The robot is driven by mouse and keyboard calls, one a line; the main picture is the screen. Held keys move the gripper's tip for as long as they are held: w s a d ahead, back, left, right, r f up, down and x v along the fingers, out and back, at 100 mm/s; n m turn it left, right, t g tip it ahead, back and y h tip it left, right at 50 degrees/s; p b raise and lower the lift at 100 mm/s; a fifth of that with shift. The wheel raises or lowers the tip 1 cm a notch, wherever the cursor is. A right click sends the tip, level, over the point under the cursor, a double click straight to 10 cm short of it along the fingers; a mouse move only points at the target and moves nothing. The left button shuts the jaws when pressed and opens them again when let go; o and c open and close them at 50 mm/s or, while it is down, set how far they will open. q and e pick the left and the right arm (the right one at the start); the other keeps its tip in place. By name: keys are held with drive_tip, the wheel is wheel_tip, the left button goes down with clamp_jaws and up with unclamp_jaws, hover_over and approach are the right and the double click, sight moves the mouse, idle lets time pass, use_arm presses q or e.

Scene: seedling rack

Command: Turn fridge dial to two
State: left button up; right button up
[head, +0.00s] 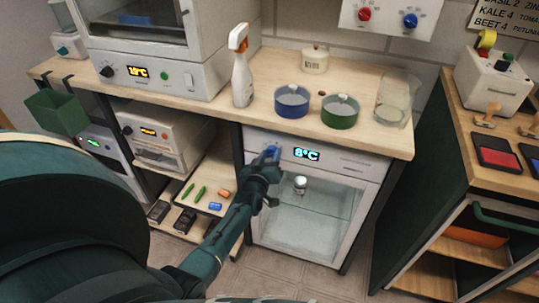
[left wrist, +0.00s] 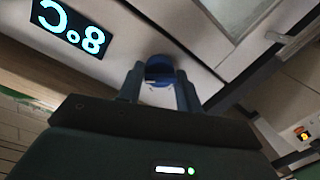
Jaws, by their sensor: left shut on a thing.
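The small white fridge (head: 345,163) stands under the wooden counter, with a glass door. Its display (head: 307,154) reads 8°C, and the same display (left wrist: 67,22) shows upside down in the left wrist view. The blue fridge dial (left wrist: 159,70) is left of the display in the head view. My left gripper (head: 268,157) reaches the dial from below; in the left wrist view its two fingers (left wrist: 158,88) sit on either side of the dial, shut on it. The dial's markings are hidden or too small to read. My right gripper is not in view.
A spray bottle (head: 242,75), a blue pot (head: 292,101), a green pot (head: 340,112) and a glass beaker (head: 393,98) stand on the counter above. A shelf with small items (head: 200,194) is left of the fridge. A green cabinet (head: 425,170) stands to the right.

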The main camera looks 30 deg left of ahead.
use_arm(q)
drive_tip(key=shift+w+d+r+m, duration=0.1)
drive_tip(key=shift+m, duration=0.4)
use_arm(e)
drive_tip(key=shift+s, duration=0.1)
use_arm(q)
drive_tip(key=o, duration=0.8)
drive_tip(key=shift+o, duration=0.7)
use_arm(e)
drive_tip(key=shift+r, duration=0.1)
use_arm(q)
drive_tip(key=shift+s+p, duration=0.3)
drive_tip(key=shift+p, duration=0.1)
drive_tip(key=p+v, duration=0.7)
drive_tip(key=v, duration=0.5)
drive_tip(key=shift+s, duration=0.3)
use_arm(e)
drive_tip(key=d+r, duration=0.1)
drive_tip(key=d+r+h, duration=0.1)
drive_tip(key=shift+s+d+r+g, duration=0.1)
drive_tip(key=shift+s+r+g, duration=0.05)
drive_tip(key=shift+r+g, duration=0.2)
